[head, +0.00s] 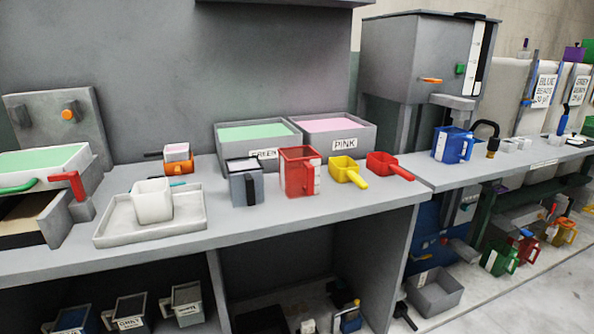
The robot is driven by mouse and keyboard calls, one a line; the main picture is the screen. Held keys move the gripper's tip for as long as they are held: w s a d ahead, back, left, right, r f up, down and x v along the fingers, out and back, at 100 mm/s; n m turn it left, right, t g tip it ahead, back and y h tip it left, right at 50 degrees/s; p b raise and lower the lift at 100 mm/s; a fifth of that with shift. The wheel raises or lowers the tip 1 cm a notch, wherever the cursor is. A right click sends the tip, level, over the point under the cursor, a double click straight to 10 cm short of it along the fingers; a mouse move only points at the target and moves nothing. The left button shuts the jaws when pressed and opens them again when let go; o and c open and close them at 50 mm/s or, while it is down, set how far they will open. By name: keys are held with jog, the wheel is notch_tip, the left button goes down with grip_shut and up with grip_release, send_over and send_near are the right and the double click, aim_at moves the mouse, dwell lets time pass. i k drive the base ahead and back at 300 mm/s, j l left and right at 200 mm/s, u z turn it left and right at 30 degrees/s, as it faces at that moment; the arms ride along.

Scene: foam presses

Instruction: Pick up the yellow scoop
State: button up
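The yellow scoop (346,170) lies on the grey bench top, with its bowl in front of the pink bin and its handle pointing toward the front right. It stands between a red jug (299,173) on its left and a red scoop (388,166) on its right, and nothing covers it. My gripper is not in view.
Behind the scoops are bins labelled green (231,151) and pink (358,145). A grey jug (244,184) and a white tray (150,237) bearing a white cup (152,199) are to the left. A blue jug (450,146) stands right. The bench's front strip is clear.

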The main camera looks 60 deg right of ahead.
aim_at(350, 176)
jog(key=k+l+u, duration=0.1)
jog(key=l+u, duration=0.25)
jog(key=k+l+u, duration=0.1)
jog(key=u, duration=0.25)
jog(key=k+l+u, duration=0.15)
jog(key=u, duration=0.15)
jog(key=k+l+u, duration=0.25)
jog(key=k, duration=0.25)
jog(key=k+l+u, duration=0.25)
jog(key=k, duration=0.3)
jog(key=k+l+u, duration=0.25)
jog(key=k, duration=0.3)
jog(key=k+l, duration=0.1)
jog(key=k, duration=0.7)
jog(key=k+l, duration=0.15)
jog(key=k, duration=0.65)
